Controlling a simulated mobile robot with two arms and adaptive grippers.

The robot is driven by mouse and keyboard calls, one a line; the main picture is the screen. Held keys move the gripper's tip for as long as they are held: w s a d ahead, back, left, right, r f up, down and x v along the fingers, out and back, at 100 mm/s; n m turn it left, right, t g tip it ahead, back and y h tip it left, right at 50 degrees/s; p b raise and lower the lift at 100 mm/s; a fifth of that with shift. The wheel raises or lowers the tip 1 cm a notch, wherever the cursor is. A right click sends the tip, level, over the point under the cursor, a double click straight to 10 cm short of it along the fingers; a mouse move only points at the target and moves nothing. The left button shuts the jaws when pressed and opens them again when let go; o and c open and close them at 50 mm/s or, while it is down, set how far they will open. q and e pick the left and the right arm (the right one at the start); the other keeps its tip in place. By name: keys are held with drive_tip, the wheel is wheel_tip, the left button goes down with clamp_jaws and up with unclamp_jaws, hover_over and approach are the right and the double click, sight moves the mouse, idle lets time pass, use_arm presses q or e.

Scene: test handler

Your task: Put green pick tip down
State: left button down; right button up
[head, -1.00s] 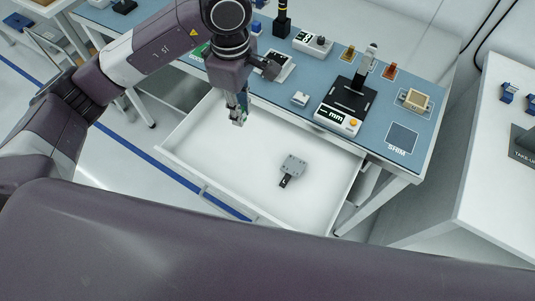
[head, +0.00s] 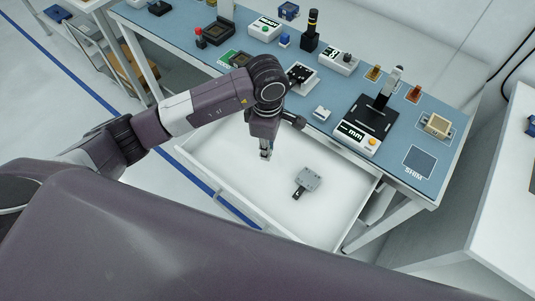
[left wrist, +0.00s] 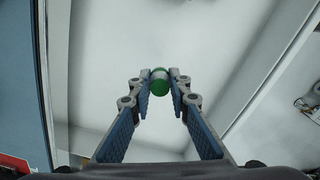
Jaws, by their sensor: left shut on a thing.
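My left gripper (head: 265,154) hangs fingers down over the open white drawer (head: 232,180), left of a grey metal part. Its fingertips are low, at or just above the drawer floor; I cannot tell if anything touches the floor. In the left wrist view, the two blue-padded fingers are shut on a small green pick tip (left wrist: 160,82). The tip is round and green with a pale band, and sits between the fingertips with white surface behind it. It is too small to make out in the head view. My right gripper is not in view.
The grey part (head: 308,179) with a dark tab lies on the drawer floor. Above the drawer, the blue-topped bench (head: 330,95) holds several devices, including a black-topped gauge (head: 373,118). A white table (head: 510,200) stands at the right. The drawer floor is otherwise clear.

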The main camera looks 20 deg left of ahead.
sight(267, 163)
use_arm(q)
wheel_tip(267, 163, down, 5)
drive_tip(key=shift+r+p, duration=0.2)
drive_tip(key=shift+p, duration=0.15)
drive_tip(key=shift+f, duration=0.3)
drive_tip(key=c, duration=1.8)
unclamp_jaws()
drive_tip(key=shift+r, duration=0.2)
drive_tip(key=shift+w+r, duration=0.1)
drive_tip(key=shift+r, duration=0.25)
wheel_tip(267, 163, up, 11)
drive_tip(key=b, duration=0.2)
drive_tip(key=shift+r+b, duration=0.15)
drive_tip(key=shift+b, duration=0.15)
